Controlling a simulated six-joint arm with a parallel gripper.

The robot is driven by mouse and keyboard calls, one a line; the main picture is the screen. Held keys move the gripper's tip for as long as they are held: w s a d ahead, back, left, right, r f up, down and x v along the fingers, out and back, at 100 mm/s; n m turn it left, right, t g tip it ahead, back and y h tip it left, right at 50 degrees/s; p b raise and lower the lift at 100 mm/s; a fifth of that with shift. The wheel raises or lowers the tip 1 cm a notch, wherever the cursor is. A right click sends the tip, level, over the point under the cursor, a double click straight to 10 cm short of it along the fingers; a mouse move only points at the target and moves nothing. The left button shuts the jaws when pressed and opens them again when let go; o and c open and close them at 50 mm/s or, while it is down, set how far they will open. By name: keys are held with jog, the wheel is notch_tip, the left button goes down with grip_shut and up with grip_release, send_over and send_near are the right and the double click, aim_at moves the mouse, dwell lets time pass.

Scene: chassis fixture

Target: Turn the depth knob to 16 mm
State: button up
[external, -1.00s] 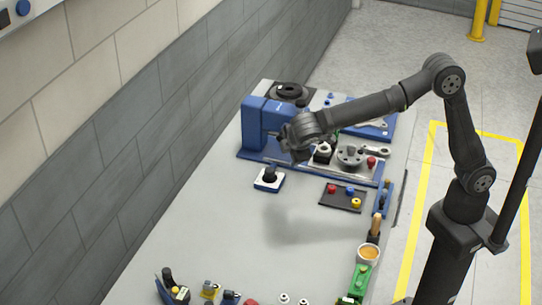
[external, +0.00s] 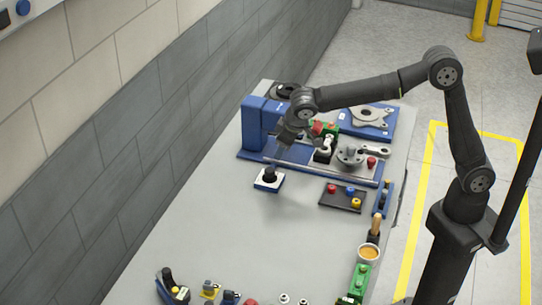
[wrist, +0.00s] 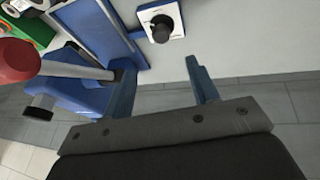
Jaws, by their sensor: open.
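The likely depth knob is a black knob (external: 269,173) on a square white plate with a blue base, lying on the bench in front of the blue machine. In the wrist view the black knob (wrist: 161,30) sits on its white plate at the top, beyond my fingertips. Any scale marks are too small to read. My gripper (wrist: 158,63) is open and empty, its two fingers apart. In the external view my gripper (external: 281,143) points down, above and slightly behind the knob, not touching it.
The blue machine (external: 255,120) with a metal rod (external: 315,168) stands close beside my gripper. A dark button panel (external: 343,198) is to the right of the knob. A red round part (wrist: 15,60) shows at left in the wrist view.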

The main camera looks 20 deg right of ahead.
jog(key=shift+a+v, duration=0.45)
jog(key=shift+v, duration=4.1)
jog(key=w+d+n+g, duration=0.1)
jog(key=w+d+n, duration=0.2)
jog(key=d+n, duration=0.3)
jog(key=w+d+r+n+g+h, duration=0.1)
jog(key=d+n, duration=0.5)
jog(key=d, duration=0.6)
jog(key=shift+w+n+g, duration=0.3)
jog(key=shift+w+g, duration=0.2)
jog(key=shift+w, duration=0.45)
jog(key=shift+r, duration=0.1)
jog(key=shift+s+a+f+m+t, duration=0.1)
jog(key=shift+s+a+m+t, duration=0.15)
jog(key=shift+a+m, duration=0.75)
jog(key=shift+s+a+f+m+t, duration=0.15)
jog(key=shift+a+m, duration=0.5)
jog(key=shift+a, duration=0.65)
jog(key=shift+s+a+f+m+t, duration=0.1)
jog(key=shift+s+a+m+t, duration=0.2)
jog(key=shift+a+m, duration=0.7)
jog(key=shift+s+a+f+m+t, duration=0.15)
jog(key=shift+s+a+m, duration=0.15)
jog(key=shift+a+m, duration=0.45)
jog(key=shift+s+a+r+m+t, duration=0.1)
jog(key=shift+s+a+m, duration=0.3)
jog(key=shift+a, duration=0.65)
jog(key=shift+s+a+f+m+t, duration=0.15)
jog(key=shift+s+a+m, duration=0.1)
jog(key=shift+a+m, duration=0.5)
